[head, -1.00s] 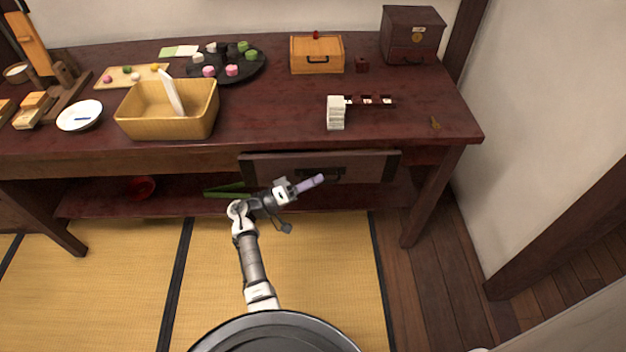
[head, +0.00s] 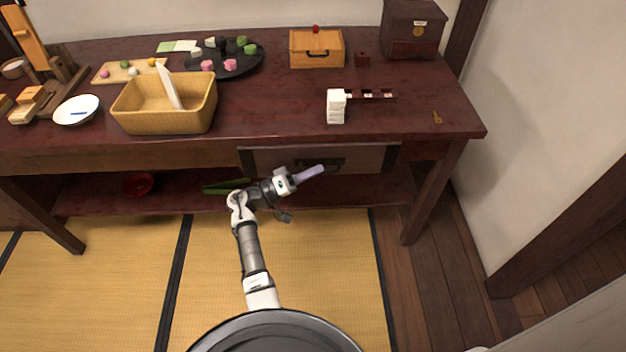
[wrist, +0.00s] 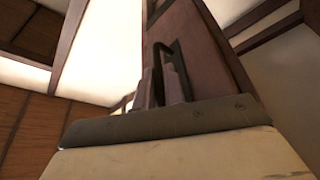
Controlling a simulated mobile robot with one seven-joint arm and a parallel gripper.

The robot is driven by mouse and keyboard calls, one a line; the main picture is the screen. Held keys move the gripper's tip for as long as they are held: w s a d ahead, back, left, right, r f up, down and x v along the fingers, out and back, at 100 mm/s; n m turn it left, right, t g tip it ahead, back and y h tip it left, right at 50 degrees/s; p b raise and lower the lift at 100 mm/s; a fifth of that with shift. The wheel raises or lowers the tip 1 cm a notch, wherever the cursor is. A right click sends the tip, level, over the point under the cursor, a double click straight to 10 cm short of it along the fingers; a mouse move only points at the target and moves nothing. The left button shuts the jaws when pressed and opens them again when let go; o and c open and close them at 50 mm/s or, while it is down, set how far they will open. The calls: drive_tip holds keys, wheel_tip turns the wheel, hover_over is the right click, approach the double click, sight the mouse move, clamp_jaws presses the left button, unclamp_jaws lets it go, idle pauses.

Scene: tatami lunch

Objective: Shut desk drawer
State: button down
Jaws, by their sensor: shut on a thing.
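The desk drawer (head: 265,160) is under the right half of the dark red desk (head: 290,110). Its front shows just below the desktop edge; how far it stands out is hard to judge from above. My gripper (head: 312,172) is at the middle of the drawer front, at its dark handle, and hides part of it. In the wrist view the black handle (wrist: 172,62) stands against the brown drawer front (wrist: 208,60), close ahead of the gripper. The jaws look shut on the handle, but the contact itself is partly hidden.
On the desktop stand a woven basket (head: 150,112), a white block stack (head: 336,107), an orange box (head: 317,58) and a dark box (head: 412,32). A small key (head: 437,117) lies near the right edge. A low shelf (head: 350,192) runs beneath. The tatami floor (head: 330,250) is clear.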

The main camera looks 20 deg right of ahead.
drive_tip(key=shift+w+d+f+b, duration=0.1)
drive_tip(key=shift+w+d+b, duration=0.05)
drive_tip(key=shift+w+b, duration=0.35)
drive_tip(key=shift+w+d+f+b, duration=0.15)
drive_tip(key=shift+w+b, duration=0.1)
drive_tip(key=shift+w, duration=0.3)
drive_tip(key=shift+w+r, duration=0.15)
drive_tip(key=shift+w, duration=0.1)
drive_tip(key=shift+w+r, duration=0.15)
drive_tip(key=shift+r, duration=0.1)
drive_tip(key=c, duration=1.5)
unclamp_jaws()
drive_tip(key=shift+d, duration=0.1)
drive_tip(key=b, duration=0.3)
approach(303, 167)
drive_tip(key=shift+w+a+f, duration=0.25)
drive_tip(key=shift+a+f, duration=0.25)
drive_tip(key=shift+f, duration=0.15)
